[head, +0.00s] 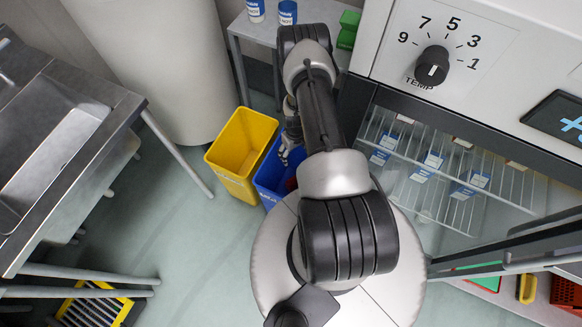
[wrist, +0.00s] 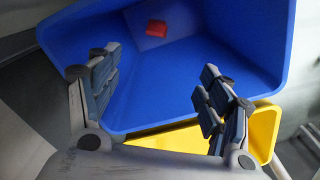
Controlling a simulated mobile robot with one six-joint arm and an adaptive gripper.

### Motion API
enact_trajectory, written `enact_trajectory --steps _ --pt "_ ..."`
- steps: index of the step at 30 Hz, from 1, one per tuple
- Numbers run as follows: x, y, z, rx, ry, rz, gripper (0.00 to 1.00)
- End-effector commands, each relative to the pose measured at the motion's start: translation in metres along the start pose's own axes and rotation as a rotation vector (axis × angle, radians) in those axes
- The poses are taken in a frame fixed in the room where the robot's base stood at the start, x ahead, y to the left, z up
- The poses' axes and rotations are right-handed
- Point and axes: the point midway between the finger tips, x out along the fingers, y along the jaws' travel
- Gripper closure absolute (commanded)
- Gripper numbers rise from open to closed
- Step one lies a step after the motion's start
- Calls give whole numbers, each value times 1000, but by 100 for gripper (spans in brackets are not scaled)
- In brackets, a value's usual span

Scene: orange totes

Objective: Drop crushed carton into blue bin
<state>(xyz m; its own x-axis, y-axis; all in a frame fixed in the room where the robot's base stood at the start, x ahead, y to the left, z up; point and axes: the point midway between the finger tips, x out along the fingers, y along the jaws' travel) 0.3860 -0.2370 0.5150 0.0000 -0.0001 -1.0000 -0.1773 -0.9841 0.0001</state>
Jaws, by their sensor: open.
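The blue bin (wrist: 215,45) fills most of the wrist view, and its inside shows. In the head view the blue bin (head: 268,178) stands on the floor, partly hidden by my arm. A small red block-like item (wrist: 157,28) lies inside it against the far part; I cannot tell for sure whether it is the crushed carton. My gripper (wrist: 157,66) is open and empty, its two fingers apart over the blue bin's opening. In the head view my gripper (head: 289,148) is over the bin, mostly behind my arm.
A yellow bin (head: 238,155) stands directly left of the blue bin. A metal sink table (head: 110,165) is at the left. A glass-fronted cabinet (head: 440,170) with wire shelves is at the right. A small table (head: 262,25) with cups stands behind. Floor (head: 160,245) is open at lower left.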

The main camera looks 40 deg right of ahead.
Motion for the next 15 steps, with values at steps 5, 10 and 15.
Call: enact_trajectory --steps 5,10,15 --pt "-13 1 -2 0 2 1 28" --pt "-46 1 -2 0 3 2 28" --pt "-83 1 -1 0 3 1 28"
